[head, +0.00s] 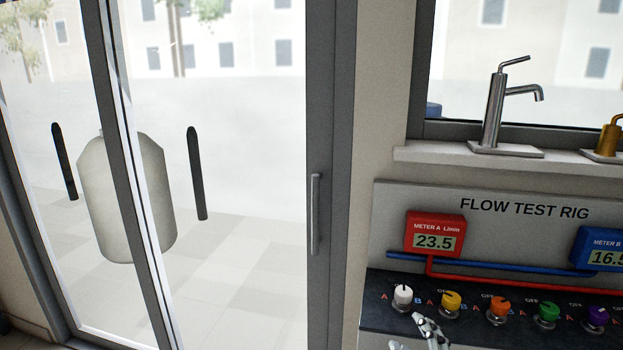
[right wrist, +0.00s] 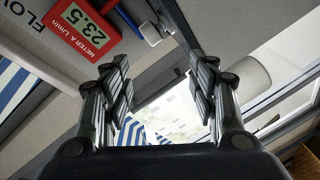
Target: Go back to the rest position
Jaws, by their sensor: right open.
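My right gripper (right wrist: 162,78) is open, with nothing between its fingers in the right wrist view. In the head view, silvery finger parts that look like my right gripper (head: 430,329) show at the bottom edge, just below the white knob (head: 403,295) of the flow test rig (head: 400,200). I cannot tell whether they touch the knob. The rest of that gripper is cut off by the frame. The red meter A (head: 435,233) reads 23.5 and also shows tilted at the upper left of the right wrist view (right wrist: 88,28). My left gripper is not in view.
Yellow (head: 451,300), orange (head: 498,309), green (head: 546,314) and purple (head: 595,317) knobs continue to the right. A blue meter B (head: 603,247) is at the right edge. A steel tap (head: 495,110) stands on the sill above. Glass doors (head: 240,120) fill the left.

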